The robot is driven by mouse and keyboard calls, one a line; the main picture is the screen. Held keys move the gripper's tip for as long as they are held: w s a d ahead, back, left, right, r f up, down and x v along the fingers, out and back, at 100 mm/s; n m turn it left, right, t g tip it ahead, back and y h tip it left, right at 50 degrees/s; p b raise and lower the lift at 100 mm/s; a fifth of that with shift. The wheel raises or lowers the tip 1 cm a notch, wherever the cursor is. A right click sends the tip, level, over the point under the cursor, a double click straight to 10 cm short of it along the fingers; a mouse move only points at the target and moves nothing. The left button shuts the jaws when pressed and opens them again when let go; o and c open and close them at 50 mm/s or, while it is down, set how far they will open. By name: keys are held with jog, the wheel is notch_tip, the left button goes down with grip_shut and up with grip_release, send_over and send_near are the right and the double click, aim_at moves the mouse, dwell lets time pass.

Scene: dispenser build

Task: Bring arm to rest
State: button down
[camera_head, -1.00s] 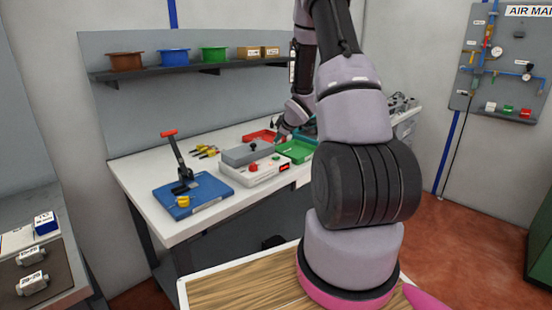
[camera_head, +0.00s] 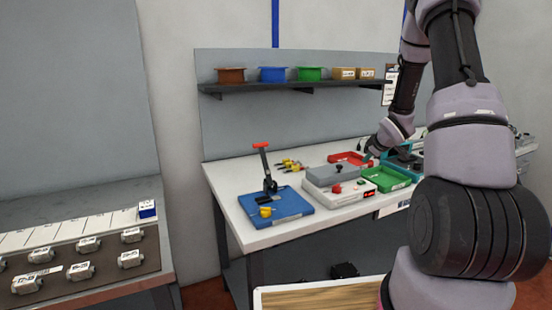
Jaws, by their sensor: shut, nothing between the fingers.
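My arm rises at the right of the head view and bends down toward the back of the white workbench (camera_head: 232,190). My gripper (camera_head: 368,153) shows small at the end of the wrist, above the bench beside the red tray (camera_head: 345,159) and the green tray (camera_head: 388,178). It is shut and empty. Its fingertips are too small to make out in detail.
A blue press with a red handle (camera_head: 278,206) and a grey-and-white box with a red knob (camera_head: 338,192) stand on the bench. Coloured spools sit on the shelf (camera_head: 290,88). A lower left table (camera_head: 95,284) holds several labelled grey parts.

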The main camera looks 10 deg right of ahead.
jog(key=s+a+r+m+h, duration=0.1)
jog(key=s+a+r+m, duration=0.1)
jog(key=s+r, duration=0.35)
jog(key=s+a+r+m, duration=0.2)
jog(key=r+m, duration=0.1)
jog(key=r, duration=0.5)
jog(key=s+a+r+m+h, duration=0.1)
jog(key=s+a+r+m, duration=0.1)
jog(key=s+r, duration=0.35)
jog(key=s+a+r+m+y, duration=0.1)
jog(key=s+a+r+m, duration=0.1)
jog(key=s, duration=0.5)
jog(key=s+a+r+m+g+y, duration=0.1)
jog(key=s+a+r+m, duration=0.1)
jog(key=s+a+r, duration=0.2)
jog(key=s+a+r+m+g+y, duration=0.1)
jog(key=s+a+r+m+y, duration=0.1)
jog(key=s+a, duration=0.4)
jog(key=s+r, duration=0.1)
jog(key=s, duration=0.4)
jog(key=shift+s+a, duration=0.25)
jog(key=shift+a, duration=0.1)
jog(key=shift+r, duration=0.1)
dwell(1.6)
